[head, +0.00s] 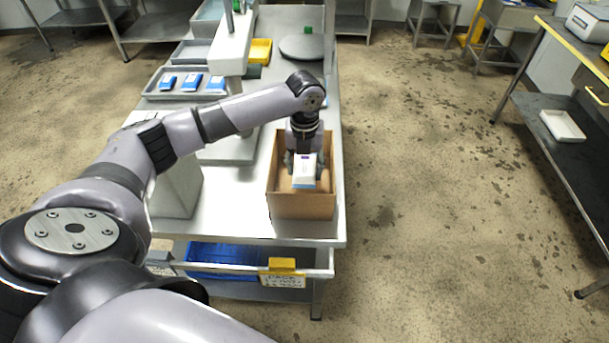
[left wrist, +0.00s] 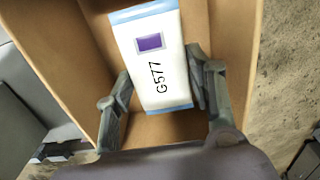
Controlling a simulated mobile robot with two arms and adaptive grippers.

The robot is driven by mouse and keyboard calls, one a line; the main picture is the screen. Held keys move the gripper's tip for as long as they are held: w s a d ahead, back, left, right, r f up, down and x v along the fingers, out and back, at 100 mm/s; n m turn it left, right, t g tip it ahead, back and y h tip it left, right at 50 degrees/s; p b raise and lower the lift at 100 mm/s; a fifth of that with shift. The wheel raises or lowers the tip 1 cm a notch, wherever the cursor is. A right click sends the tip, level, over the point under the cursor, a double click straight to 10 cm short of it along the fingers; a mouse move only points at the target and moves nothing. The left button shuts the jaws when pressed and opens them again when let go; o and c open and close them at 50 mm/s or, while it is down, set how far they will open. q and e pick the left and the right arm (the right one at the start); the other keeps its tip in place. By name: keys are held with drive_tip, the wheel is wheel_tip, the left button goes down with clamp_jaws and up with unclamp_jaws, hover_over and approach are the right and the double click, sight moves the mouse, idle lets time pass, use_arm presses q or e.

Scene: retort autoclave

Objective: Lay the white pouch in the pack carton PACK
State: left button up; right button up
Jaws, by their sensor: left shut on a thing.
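The white pouch (head: 304,172) has blue ends and a purple square. In the left wrist view the pouch (left wrist: 158,68) shows the marking G577. My left gripper (head: 303,160) is shut on it, one finger at each side, pointing down. The brown pack carton (head: 303,207) stands open at the front right corner of the table. The pouch is over or within the carton's opening, and the carton's wall (left wrist: 45,60) surrounds it in the left wrist view. I cannot tell whether the pouch touches the carton's floor. My right gripper is not in view.
A grey tray (head: 150,90) with several blue-and-white pouches lies further back on the table. A grey block (head: 178,190) stands left of the carton. Open floor lies to the right.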

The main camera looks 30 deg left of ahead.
sight(304, 178)
use_arm(q)
wheel_tip(304, 178, down, 4)
drive_tip(key=shift+f+p, duration=0.1)
drive_tip(key=shift+p, duration=0.2)
drive_tip(key=shift+f, duration=0.15)
drive_tip(key=shift+f, duration=0.15)
drive_tip(key=o, duration=1.2)
